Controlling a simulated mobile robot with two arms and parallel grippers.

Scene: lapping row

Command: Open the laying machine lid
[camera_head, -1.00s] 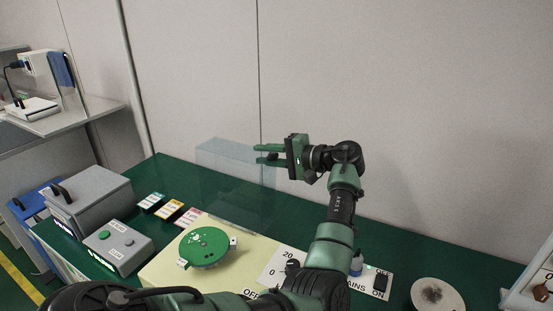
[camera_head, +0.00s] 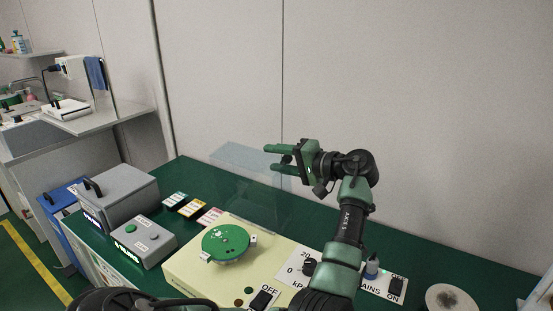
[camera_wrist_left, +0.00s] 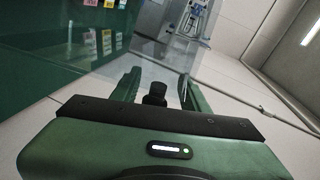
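The laying machine (camera_head: 185,275) is a cream box with a round green plate (camera_head: 228,243) on top. Its clear lid (camera_head: 250,195) stands raised behind the plate, roughly upright. My left gripper (camera_head: 271,158) is beside the upper right part of the lid, fingers pointing left. Its two green fingers are apart with nothing visible gripped between them. In the left wrist view the fingers (camera_wrist_left: 158,88) are also spread. I cannot tell whether a finger touches the clear panel. My right gripper is not in view.
A grey box with a handle (camera_head: 118,195) and a grey button box (camera_head: 143,240) stand left on the green bench (camera_head: 190,172). Coloured cards (camera_head: 190,207) lie behind the machine. A wall closes the back.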

